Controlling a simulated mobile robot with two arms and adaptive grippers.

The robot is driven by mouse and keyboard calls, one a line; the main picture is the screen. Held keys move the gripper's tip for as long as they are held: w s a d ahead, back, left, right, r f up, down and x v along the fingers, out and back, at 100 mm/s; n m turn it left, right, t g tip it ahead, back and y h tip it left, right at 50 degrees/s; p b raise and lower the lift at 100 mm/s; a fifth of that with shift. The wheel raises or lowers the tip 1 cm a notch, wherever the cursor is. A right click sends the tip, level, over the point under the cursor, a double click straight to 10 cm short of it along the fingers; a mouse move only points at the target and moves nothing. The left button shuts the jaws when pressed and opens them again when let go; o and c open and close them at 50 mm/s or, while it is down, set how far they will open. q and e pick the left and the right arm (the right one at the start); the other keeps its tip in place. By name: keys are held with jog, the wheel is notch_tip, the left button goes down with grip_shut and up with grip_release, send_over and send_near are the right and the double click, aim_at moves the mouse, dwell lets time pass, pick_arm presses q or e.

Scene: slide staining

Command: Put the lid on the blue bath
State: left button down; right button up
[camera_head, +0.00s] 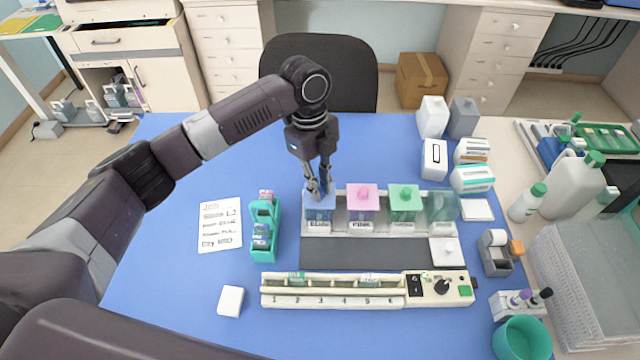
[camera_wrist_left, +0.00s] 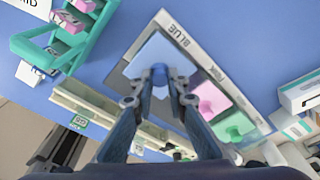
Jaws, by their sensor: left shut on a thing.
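The blue bath (camera_head: 318,226) stands at the left end of the row of baths, with its label facing front. Its blue lid (camera_head: 311,200) is at the bath's top, lined up with it; I cannot tell whether it rests fully or hovers slightly. My left gripper (camera_head: 321,190) comes down from above and is shut on the lid's knob. In the left wrist view the fingertips (camera_wrist_left: 160,78) close around the knob, and the square blue lid (camera_wrist_left: 158,52) covers the space beside the BLUE label. My right gripper is not in view.
A white lid (camera_head: 445,251) lies in front. A teal slide rack (camera_head: 252,248) is left; a numbered slide strip (camera_head: 335,299) is nearer. Blue table shows around the note card (camera_head: 220,226).

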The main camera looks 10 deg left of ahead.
pick_arm(q)
jog(key=c, duration=1.8)
grip_release()
jog(key=shift+f, duration=0.1)
jog(key=r, duration=0.4)
jog(key=a+r, duration=0.1)
jog(key=r, duration=0.3)
jog(key=w+r, duration=0.1)
jog(key=r, duration=0.3)
jog(key=shift+a, duration=0.2)
jog(key=shift+f, duration=0.15)
